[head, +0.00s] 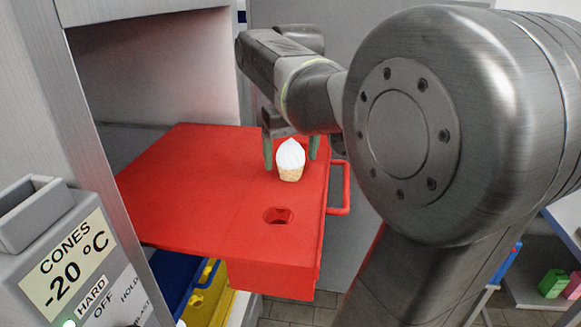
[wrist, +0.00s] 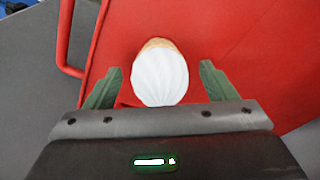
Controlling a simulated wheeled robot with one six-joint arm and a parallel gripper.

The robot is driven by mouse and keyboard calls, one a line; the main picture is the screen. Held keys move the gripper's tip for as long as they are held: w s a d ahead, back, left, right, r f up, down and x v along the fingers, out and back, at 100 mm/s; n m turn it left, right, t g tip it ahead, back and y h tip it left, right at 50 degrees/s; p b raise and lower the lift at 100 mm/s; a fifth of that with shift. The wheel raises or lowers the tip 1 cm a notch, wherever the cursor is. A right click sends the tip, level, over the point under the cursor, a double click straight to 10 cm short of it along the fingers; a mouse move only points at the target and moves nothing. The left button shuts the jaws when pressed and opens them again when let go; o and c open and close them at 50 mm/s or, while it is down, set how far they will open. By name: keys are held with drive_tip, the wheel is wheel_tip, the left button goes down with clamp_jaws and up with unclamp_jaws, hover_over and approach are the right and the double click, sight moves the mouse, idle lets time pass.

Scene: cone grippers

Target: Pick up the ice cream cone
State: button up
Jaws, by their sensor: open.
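The ice cream cone (head: 290,161) has a white swirled top and a tan wafer base. It stands upright at the right part of a red drawer top (head: 190,190), and its lower part is not visible. In the wrist view the cone (wrist: 160,76) appears between the two green fingers. My gripper (head: 291,154) is open, with one finger on each side of the cone. In the wrist view my gripper (wrist: 158,88) shows a gap between each finger and the cone.
An empty round hole (head: 278,215) is in the red top, nearer than the cone. A red handle (head: 340,188) sticks out on the right side. A grey cabinet wall (head: 100,150) and a control box labelled CONES (head: 70,262) stand at the left.

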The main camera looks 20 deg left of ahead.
drive_tip(key=shift+w+a+f, duration=0.1)
drive_tip(key=shift+f, duration=0.75)
drive_tip(key=c, duration=0.8)
